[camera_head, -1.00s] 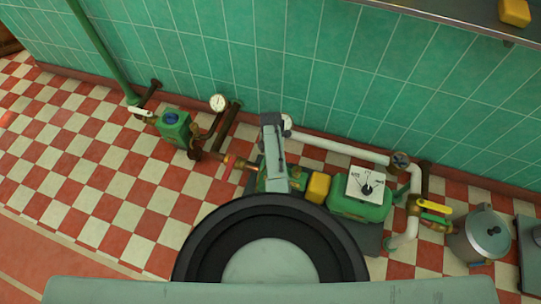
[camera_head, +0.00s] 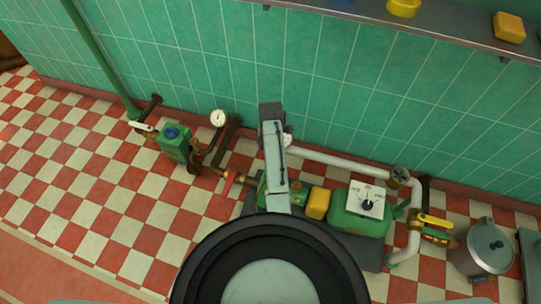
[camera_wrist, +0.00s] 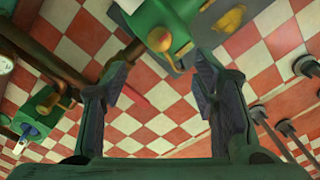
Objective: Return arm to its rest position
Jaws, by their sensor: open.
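My gripper shows in the wrist view (camera_wrist: 160,90), its two dark fingers spread wide apart with nothing between them. Beyond the fingers are the checkered floor and a green machine body (camera_wrist: 155,25) at the top. In the head view my pale arm link stands upright in the middle, in front of the green pump (camera_head: 262,190). My gripper cannot be made out in the head view.
A green pump box with a dial (camera_head: 350,222), a yellow block (camera_head: 318,203), white pipe (camera_head: 340,165), a yellow-handled valve (camera_head: 435,221) and a metal pot (camera_head: 487,248) stand along the tiled wall. A green valve box (camera_head: 174,142) and gauge (camera_head: 218,118) are left. A shelf (camera_head: 445,38) hangs above.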

